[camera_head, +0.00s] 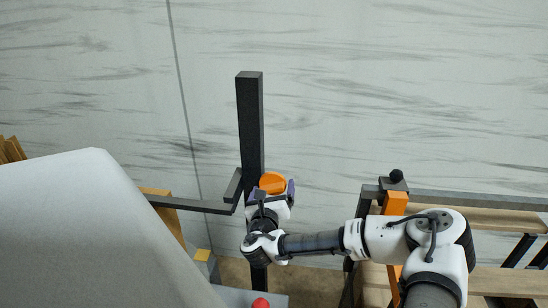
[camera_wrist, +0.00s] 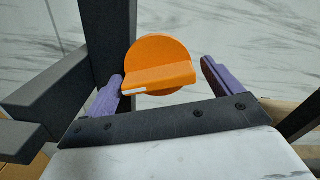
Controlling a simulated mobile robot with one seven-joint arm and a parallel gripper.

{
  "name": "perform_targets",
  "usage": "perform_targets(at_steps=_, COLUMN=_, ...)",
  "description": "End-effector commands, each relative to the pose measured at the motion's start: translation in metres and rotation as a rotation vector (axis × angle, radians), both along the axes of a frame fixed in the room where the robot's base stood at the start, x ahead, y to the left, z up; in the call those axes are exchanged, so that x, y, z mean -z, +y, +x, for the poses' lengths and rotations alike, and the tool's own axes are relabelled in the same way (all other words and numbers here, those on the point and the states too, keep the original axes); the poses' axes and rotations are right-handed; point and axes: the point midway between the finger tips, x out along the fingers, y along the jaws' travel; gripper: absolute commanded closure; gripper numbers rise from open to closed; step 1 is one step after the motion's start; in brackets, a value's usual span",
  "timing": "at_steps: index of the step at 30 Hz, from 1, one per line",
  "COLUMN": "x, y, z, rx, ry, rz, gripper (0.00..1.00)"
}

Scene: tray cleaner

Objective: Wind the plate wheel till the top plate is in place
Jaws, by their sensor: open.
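An orange round knob (camera_head: 272,182) with a raised grip bar sits at the black upright post (camera_head: 250,115); I take it to be the plate wheel. In the wrist view the wheel (camera_wrist: 160,65) faces me, its bar nearly level with a white mark at the bar's left end. My gripper (camera_head: 274,190) is at the wheel. Its purple fingers (camera_wrist: 162,88) are open, one on each side of the wheel. The left finger is close to the bar's left end; the right finger stands apart from it. I cannot make out the top plate for certain.
A large grey panel (camera_head: 100,230) fills the lower left. A black bracket arm (camera_head: 190,204) runs from the post to the left. A red button (camera_head: 260,303) shows at the bottom. A wooden slatted rack with an orange upright (camera_head: 395,215) stands at the right.

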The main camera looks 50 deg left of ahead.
Motion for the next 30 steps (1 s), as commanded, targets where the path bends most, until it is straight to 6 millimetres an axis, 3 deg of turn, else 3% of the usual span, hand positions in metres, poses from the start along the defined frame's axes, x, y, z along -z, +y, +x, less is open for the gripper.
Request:
perform_targets(at_steps=6, x=-0.001, y=0.012, z=0.014, rx=0.000, ry=0.000, rz=0.000, gripper=0.09)
perform_targets(at_steps=15, x=0.001, y=0.014, z=0.015, rx=-0.001, ry=0.002, rz=0.000, gripper=0.09)
perform_targets(at_steps=24, x=0.000, y=0.013, z=0.015, rx=-0.001, ry=0.002, rz=0.000, gripper=0.48)
perform_targets(at_steps=30, x=0.000, y=0.013, z=0.015, rx=0.000, ry=-0.005, rz=-0.007, gripper=0.50)
